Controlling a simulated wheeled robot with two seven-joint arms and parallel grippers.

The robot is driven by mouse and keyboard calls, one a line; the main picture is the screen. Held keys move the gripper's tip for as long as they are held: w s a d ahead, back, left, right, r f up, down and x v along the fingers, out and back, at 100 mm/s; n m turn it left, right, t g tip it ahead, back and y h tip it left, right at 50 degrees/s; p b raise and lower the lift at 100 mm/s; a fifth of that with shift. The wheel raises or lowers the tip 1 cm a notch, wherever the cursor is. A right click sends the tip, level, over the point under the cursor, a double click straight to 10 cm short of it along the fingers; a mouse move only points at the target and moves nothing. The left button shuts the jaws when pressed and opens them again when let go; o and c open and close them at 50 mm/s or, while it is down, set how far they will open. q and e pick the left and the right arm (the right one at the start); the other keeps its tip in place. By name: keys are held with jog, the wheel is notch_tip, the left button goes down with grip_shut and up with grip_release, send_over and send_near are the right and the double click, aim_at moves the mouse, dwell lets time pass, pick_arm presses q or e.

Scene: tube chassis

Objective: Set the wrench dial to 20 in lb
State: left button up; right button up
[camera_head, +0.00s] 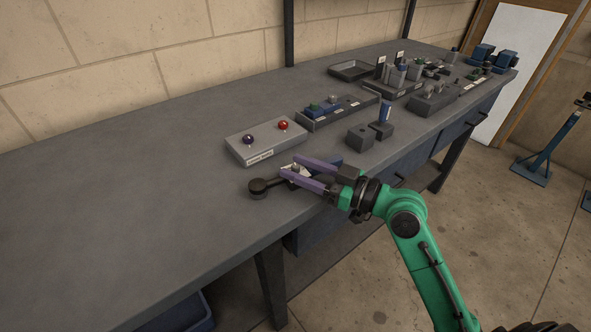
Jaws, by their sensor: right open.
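The wrench lies on the workbench near its front edge, with its round dark head (259,187) at the left end. A small pale part (296,170) shows in its middle, which may be the dial; its marks are too small to read. A dark blue part, perhaps the handle, shows partly behind my gripper. My right gripper (289,168) has two purple fingers. It is open, with the fingers spread to either side of the pale part. I cannot tell whether they touch it. My left gripper is not in view.
A grey block with a purple knob and a red knob (265,140) stands just behind the wrench. Dark blocks (360,138) and a tray with blue parts (338,110) stand to the right. More trays and fixtures crowd the far right end. The left of the bench (110,220) is clear.

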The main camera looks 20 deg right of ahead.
jog(key=shift+w+a+r, duration=0.2)
jog(key=shift+w+a, duration=0.1)
jog(key=shift+a, duration=0.1)
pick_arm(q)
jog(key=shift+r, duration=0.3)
pick_arm(e)
jog(key=shift+f, duration=0.1)
grip_shut()
jog(key=m+t+h+p, duration=0.1)
jog(key=h+p, duration=0.1)
jog(key=p, duration=0.1)
jog(key=m+t+h+p, duration=0.1)
jog(key=m+p, duration=0.1)
jog(key=p, duration=0.1)
jog(key=shift+r+t+h, duration=0.3)
jog(key=shift+t+h, duration=0.1)
jog(key=shift+f+p, duration=0.15)
jog(key=shift+p, duration=0.15)
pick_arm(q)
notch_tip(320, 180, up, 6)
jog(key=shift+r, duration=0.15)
pick_arm(e)
jog(key=shift+f+h, duration=0.15)
jog(key=shift+h, duration=0.15)
grip_release()
jog(key=shift+s, duration=0.1)
